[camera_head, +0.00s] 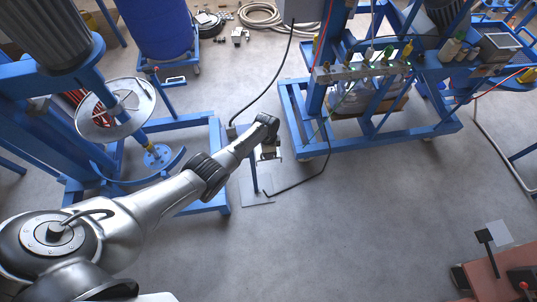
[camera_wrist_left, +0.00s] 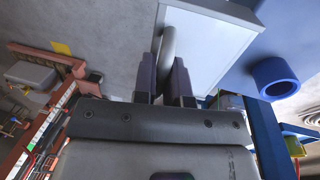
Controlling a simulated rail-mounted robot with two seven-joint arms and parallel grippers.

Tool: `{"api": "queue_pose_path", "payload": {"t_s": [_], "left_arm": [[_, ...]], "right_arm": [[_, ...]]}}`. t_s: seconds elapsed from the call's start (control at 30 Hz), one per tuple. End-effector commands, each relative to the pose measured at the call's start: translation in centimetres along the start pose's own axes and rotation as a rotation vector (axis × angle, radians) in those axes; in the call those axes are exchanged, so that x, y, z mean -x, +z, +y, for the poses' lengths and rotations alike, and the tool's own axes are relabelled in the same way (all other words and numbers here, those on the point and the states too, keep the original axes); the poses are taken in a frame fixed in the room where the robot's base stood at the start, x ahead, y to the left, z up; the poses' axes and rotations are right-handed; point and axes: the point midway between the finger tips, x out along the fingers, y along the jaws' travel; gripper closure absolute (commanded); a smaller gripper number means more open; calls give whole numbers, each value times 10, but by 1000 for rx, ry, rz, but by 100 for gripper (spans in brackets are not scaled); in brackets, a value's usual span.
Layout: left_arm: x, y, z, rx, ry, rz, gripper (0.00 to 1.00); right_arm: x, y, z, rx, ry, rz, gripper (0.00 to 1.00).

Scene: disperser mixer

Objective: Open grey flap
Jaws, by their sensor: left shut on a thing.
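My left gripper (camera_head: 268,152) is at the end of the arm that reaches in from the left, over the front right part of the blue mixer frame. In the left wrist view its two dark fingers (camera_wrist_left: 165,72) are shut on a grey round bar (camera_wrist_left: 168,42), one finger on each side. The bar lies against a pale grey flat panel (camera_wrist_left: 208,45), which looks like the grey flap. In the head view a thin grey plate (camera_head: 257,190) shows below the gripper, beside a blue post. I cannot tell how far the flap is open. My right gripper is not in view.
A blue mixer frame (camera_head: 195,124) with a round metal lid (camera_head: 115,108) stands at the left. A second blue frame (camera_head: 385,132) with valves stands at the upper right. A black cable (camera_head: 325,165) runs close to the gripper. Bare floor (camera_head: 350,220) lies in front.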

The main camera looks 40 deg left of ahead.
Motion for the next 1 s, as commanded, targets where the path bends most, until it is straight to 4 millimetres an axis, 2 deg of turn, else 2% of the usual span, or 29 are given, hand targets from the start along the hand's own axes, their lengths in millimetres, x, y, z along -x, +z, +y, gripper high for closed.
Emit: {"api": "queue_pose_path", "payload": {"t_s": [0.4,0.43,0.67,1.0], "left_arm": [[1,1,-2,3,-6,0,100],[1,1,-2,3,-6,0,87],[1,0,-2,2,-4,0,65],[6,0,-1,1,-3,0,63]], "right_arm": [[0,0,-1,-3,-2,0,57],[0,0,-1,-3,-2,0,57],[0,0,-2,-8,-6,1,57],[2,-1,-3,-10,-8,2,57]]}}
